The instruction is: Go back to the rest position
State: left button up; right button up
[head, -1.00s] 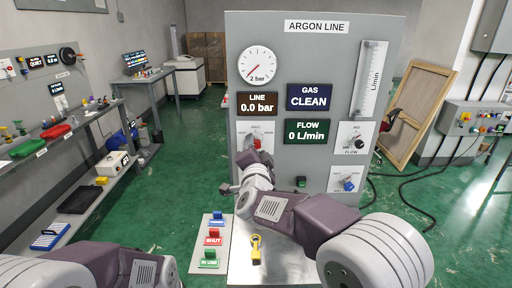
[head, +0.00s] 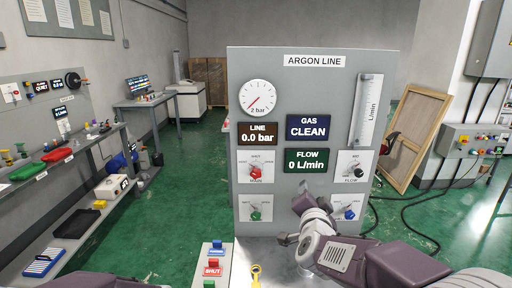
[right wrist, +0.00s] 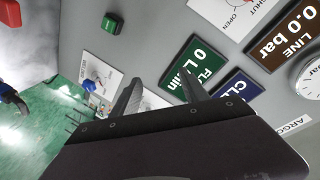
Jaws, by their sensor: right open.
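The grey argon panel (head: 400,62) stands upright ahead. Its line display (head: 258,133) reads 0.0 bar, the gas display (head: 308,127) CLEAN and the flow display (head: 306,160) 0 L/min. Below are a red main knob (head: 255,171), a green knob (head: 255,214), a black flow knob (head: 359,171) and a blue knob (head: 349,213). My right gripper (head: 303,191) is in front of the panel's lower middle, between the green and blue knobs. In the right wrist view, its two fingers (right wrist: 162,92) are apart with nothing between them. My left gripper is out of view.
A tag board (head: 228,262) with blue, red and green tags lies at the bottom, beside a yellow key-like piece (head: 256,276). A shelf bench (head: 75,142) stands left. A wooden frame (head: 418,135) and cables are right. Green floor is open left of the panel.

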jog(key=s+d+f+n+g+y, duration=0.25)
jog(key=s+f+n+g, duration=0.35)
jog(key=f, duration=0.6)
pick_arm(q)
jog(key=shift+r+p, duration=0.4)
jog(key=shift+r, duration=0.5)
pick_arm(e)
jog(key=s+f+n+g, duration=0.2)
jog(key=s+f+g, duration=0.2)
jog(key=s, duration=0.6)
jog(key=s+f+n+g, duration=0.2)
jog(key=s+f+g, duration=0.3)
jog(key=s+f, duration=0.3)
jog(key=s, duration=0.3)
jog(key=shift+s+f+n, duration=0.25)
jog(key=shift+n, duration=0.15)
